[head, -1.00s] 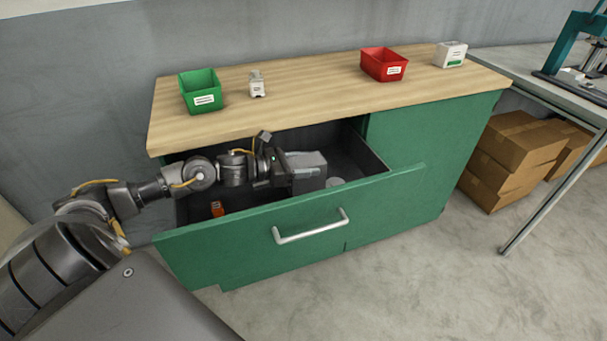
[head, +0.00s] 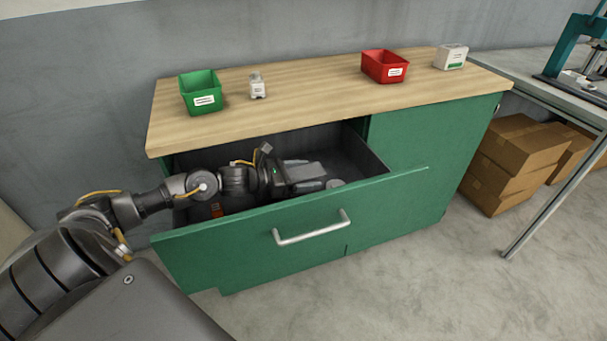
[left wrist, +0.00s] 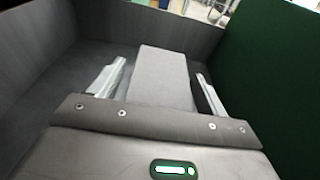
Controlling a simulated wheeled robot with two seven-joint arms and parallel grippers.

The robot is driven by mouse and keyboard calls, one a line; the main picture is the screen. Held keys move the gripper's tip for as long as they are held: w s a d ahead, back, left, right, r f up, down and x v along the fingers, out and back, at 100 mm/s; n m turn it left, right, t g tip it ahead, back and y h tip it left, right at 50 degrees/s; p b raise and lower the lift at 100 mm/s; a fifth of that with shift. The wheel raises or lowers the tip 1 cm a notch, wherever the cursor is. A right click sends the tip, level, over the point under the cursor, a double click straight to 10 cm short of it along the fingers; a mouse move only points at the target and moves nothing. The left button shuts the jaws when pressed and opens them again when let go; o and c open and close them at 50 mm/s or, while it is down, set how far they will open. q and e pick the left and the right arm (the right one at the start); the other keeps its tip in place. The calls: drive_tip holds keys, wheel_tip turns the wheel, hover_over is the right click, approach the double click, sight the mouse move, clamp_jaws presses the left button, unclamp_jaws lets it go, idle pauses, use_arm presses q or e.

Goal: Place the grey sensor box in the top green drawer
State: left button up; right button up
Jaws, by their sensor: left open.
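The grey sensor box (head: 304,171) is low inside the open top green drawer (head: 290,232), towards its right part. It also shows in the left wrist view (left wrist: 163,75), lying between my fingers. My left gripper (head: 306,174) is inside the drawer, reaching in from the left over its front. Its two fingers (left wrist: 160,86) are open, one on each side of the box, with a visible gap at both sides. The gripper's palm hides the near end of the box. My right gripper is in neither view.
On the wooden top stand a green bin (head: 201,93), a small white bottle (head: 257,87), a red bin (head: 384,67) and a white box (head: 451,57).

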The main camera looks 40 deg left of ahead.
use_arm(q)
drive_tip(key=shift+r, duration=0.1)
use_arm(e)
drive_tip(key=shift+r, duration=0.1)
use_arm(q)
drive_tip(key=shift+s+a, duration=0.15)
drive_tip(key=p+v, duration=0.1)
drive_tip(key=v, duration=1)
drive_tip(key=shift+s+p, duration=0.2)
drive_tip(key=shift+p, duration=0.15)
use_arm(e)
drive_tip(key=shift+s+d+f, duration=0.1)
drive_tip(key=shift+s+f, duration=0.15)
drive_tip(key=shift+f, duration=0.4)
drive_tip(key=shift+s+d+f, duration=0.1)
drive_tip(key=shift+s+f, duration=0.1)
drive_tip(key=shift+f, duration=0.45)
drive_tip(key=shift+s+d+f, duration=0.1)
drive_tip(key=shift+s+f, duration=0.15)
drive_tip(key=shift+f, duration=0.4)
use_arm(q)
drive_tip(key=shift+a+r, duration=0.1)
drive_tip(key=shift+a, duration=0.05)
